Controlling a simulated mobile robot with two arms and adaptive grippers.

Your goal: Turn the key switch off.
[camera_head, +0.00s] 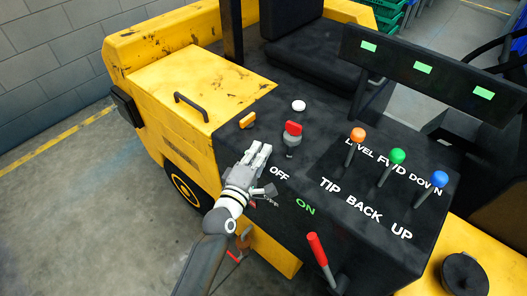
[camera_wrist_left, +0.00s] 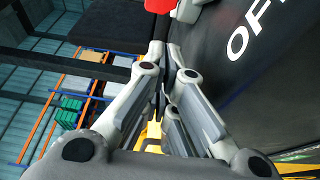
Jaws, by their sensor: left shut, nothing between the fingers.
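In the left wrist view a red part (camera_wrist_left: 160,5), likely the switch top, shows at the top edge beyond the fingertips (camera_wrist_left: 168,45). My right gripper is not in view.
Orange (camera_head: 357,135), green (camera_head: 397,156) and blue (camera_head: 439,179) knobbed levers stand to the right. A red-handled lever (camera_head: 317,249) is in front. A yellow hood with a black handle (camera_head: 190,107) lies behind left.

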